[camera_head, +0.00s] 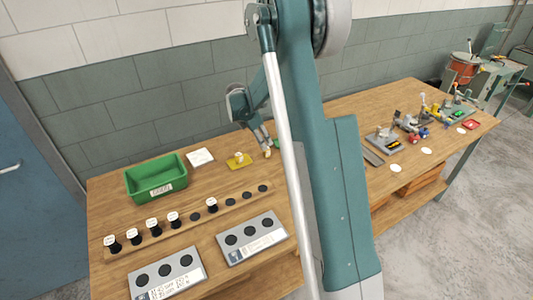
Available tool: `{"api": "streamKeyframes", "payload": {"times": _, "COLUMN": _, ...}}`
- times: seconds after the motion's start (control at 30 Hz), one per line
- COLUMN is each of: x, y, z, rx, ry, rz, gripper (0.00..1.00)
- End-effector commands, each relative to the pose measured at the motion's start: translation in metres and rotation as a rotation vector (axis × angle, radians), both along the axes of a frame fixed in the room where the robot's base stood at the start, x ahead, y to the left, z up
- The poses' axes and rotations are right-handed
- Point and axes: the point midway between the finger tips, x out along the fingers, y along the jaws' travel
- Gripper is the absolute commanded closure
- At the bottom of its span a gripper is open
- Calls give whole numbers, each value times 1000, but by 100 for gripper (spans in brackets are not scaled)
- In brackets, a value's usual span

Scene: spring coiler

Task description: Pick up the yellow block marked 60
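A yellow block (233,164) lies on the wooden workbench (115,205), near the back wall. A small pale piece (239,157) shows on top of it. Any number on the block is too small to read. My gripper (267,152) points down just to the right of the block, with a gap between them in this view. Its fingertips are small here and do not show clearly whether they are apart or together. Part of my arm hides the bench to the right of the gripper.
A green bin (156,178) and a white card (200,157) are left of the block. A wooden strip (190,222) holds several black pieces, some with white tops. Two grey plates (265,252) lie in front. Tools and parts stand on the bench's right side.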

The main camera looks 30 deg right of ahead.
Motion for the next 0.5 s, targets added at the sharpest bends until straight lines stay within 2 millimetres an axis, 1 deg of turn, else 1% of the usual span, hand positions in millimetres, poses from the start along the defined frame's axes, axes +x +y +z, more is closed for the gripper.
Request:
{"api": "streamKeyframes", "payload": {"times": 0.17, "x": 0, "y": -1, "z": -3, "rx": 0, "ry": 0, "rz": -1, "gripper": 65}}
{"api": "streamKeyframes", "payload": {"times": 0.4, "x": 1, "y": -8, "z": -20, "rx": 0, "ry": 0, "rz": -1, "gripper": 65}}
{"api": "streamKeyframes", "payload": {"times": 0.5, "x": 1, "y": -10, "z": -24, "rx": 0, "ry": 0, "rz": -1, "gripper": 65}}
